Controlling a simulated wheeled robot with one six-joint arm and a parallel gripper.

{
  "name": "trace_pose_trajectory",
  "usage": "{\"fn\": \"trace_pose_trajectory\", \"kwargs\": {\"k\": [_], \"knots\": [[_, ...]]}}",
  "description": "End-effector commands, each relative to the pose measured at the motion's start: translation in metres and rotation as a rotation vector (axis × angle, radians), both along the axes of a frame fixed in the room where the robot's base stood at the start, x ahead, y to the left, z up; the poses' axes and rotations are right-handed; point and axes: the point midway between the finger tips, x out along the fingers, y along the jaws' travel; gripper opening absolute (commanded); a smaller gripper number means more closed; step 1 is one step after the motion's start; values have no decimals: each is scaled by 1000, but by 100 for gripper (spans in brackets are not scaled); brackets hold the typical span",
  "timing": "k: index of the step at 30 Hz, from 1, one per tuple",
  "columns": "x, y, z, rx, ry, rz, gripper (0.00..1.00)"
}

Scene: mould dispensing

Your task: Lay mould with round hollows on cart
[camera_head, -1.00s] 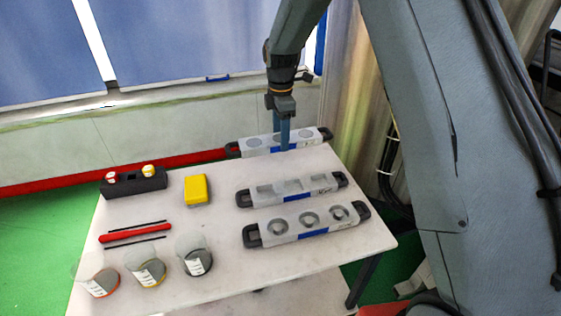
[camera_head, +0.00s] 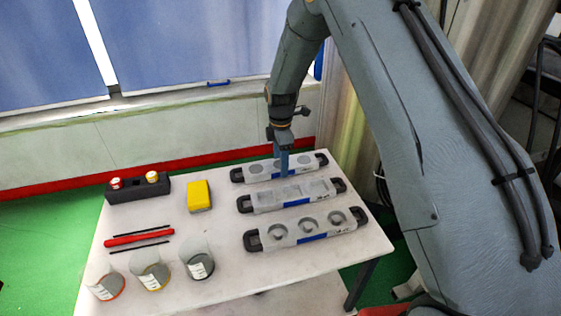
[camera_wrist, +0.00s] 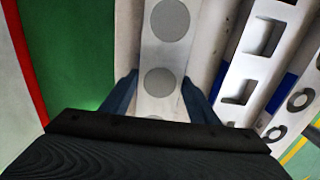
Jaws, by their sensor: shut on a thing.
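A light grey mould with round hollows (camera_head: 306,163) and black end handles is at the back of the white cart (camera_head: 225,250). My gripper (camera_head: 283,173) reaches down from above and is shut across its middle. In the wrist view the blue fingers (camera_wrist: 160,98) stand on both sides of this mould (camera_wrist: 166,50), and its flat grey round areas show. The mould looks level, at or just above the cart top; I cannot tell whether it touches. The middle mould (camera_head: 265,199) has square hollows.
A black holder (camera_head: 138,190) with red and yellow caps, a yellow block (camera_head: 199,196), a red tool (camera_head: 138,238) between thin black rods, and clear cups (camera_head: 198,261) stand on the left. The held mould is close behind the square-hollow mould. A wall stands behind the cart.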

Motion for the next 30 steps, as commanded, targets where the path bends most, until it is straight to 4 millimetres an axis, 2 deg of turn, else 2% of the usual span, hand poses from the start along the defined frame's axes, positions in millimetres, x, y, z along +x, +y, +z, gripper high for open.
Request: {"fn": "trace_pose_trajectory", "kwargs": {"k": [6,7,9,18,22,26,30], "knots": [[1,0,-2,0,-2,0,5],[0,0,-3,0,1,0,59],[0,0,-3,0,1,0,71],[0,0,-2,0,1,0,73],[1,0,4,0,-1,0,73],[2,0,20,1,-4,0,73],[2,0,46,1,-4,0,73]]}}
